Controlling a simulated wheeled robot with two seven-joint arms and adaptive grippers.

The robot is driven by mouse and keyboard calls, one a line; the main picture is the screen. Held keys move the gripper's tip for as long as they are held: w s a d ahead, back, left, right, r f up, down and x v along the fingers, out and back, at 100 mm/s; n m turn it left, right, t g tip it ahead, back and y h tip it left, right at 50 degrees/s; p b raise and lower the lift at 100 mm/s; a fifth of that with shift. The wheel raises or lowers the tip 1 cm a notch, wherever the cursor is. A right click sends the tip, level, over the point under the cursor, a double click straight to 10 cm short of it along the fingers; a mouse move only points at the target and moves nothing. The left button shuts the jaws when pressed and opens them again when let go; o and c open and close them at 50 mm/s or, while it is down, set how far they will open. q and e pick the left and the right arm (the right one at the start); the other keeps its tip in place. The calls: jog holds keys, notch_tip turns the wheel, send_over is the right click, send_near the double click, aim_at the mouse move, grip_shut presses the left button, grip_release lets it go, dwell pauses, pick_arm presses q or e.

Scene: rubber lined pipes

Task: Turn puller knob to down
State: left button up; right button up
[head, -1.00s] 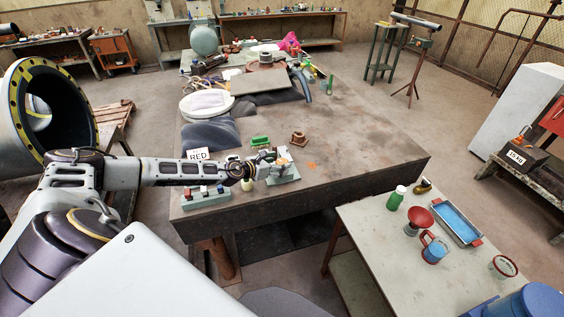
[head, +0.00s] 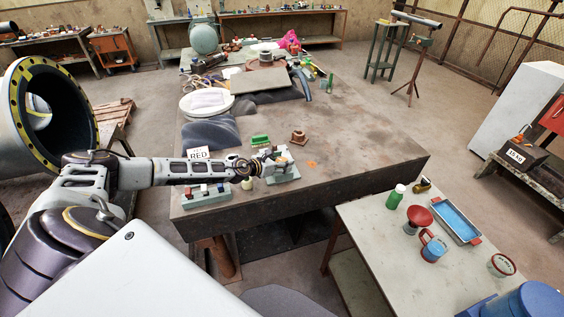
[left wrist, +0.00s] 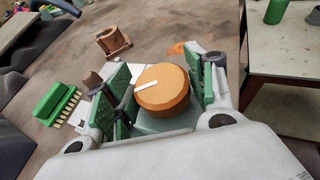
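The puller knob (left wrist: 165,90) is a round orange-brown knob with a white pointer line, on a grey-green base (head: 284,174) near the front edge of the large table. In the left wrist view the white line points left and slightly down. My left gripper (left wrist: 160,88) is open, with one green finger pad on each side of the knob. The right pad looks very close to it; I cannot tell whether it touches. In the head view the left gripper (head: 274,160) covers most of the knob. My right gripper is not in view.
A switch box (head: 205,196) stands left of the knob base, near a RED sign (head: 198,154). A green brush-like object (left wrist: 58,103) and a brown metal part (left wrist: 113,41) lie beyond the knob. The table's right side is clear. A lower table (head: 375,235) holds several items.

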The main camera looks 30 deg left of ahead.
pick_arm(q)
jog(key=c, duration=0.5)
jog(key=shift+d+r+n+y+p, duration=0.1)
jog(key=shift+r+n+y+p, duration=0.1)
jog(key=shift+n+y+p, duration=0.1)
jog(key=shift+w+r+n+y, duration=0.1)
jog(key=shift+n+y, duration=0.2)
